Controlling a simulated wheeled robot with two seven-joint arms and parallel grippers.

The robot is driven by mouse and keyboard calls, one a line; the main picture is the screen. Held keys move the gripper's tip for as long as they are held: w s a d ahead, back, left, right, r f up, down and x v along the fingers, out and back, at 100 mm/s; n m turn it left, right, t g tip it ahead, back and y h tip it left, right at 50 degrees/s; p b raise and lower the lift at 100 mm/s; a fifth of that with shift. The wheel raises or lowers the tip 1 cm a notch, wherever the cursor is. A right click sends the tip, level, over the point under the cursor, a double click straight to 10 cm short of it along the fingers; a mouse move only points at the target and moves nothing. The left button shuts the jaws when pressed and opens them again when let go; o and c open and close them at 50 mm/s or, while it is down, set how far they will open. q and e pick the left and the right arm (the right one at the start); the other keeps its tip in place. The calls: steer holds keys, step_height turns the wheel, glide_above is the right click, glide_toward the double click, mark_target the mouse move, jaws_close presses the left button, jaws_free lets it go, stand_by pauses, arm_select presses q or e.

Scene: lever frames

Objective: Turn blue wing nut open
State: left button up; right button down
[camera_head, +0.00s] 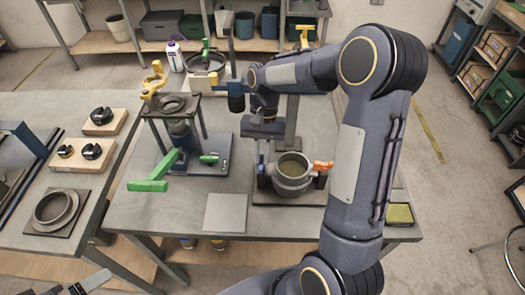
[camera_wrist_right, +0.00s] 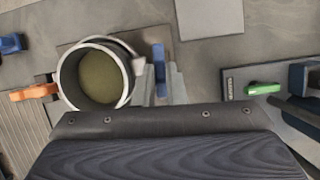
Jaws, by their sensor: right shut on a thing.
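A grey round pot-like fitting (camera_head: 292,174) stands on a dark plate on the table; it also shows in the right wrist view (camera_wrist_right: 97,78). The blue wing nut (camera_head: 261,167) is on its left side in the head view and shows between my fingers in the wrist view (camera_wrist_right: 160,66). An orange wing nut (camera_head: 322,166) is on the opposite side. My right gripper (camera_head: 264,152) reaches down beside the fitting, its fingers (camera_wrist_right: 162,84) shut on the blue wing nut. The fingertips are partly hidden in the head view. Part of my left gripper (camera_head: 90,283) shows at the bottom left, its jaw opening unclear.
A stand with a green lever (camera_head: 150,186) and a yellow handle (camera_head: 153,80) is left of the fitting. A bare grey plate (camera_head: 225,212) lies in front. A ring on a dark plate (camera_head: 53,208) lies on the left table. Shelves (camera_head: 190,42) stand behind.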

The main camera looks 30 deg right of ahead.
steer(key=shift+n+h, duration=0.3)
steer(key=shift+n, duration=0.3)
steer(key=c, duration=1.5)
jaws_free()
steer(key=v, duration=0.7)
steer(key=shift+w+r, duration=0.2)
steer(key=shift+r, duration=0.15)
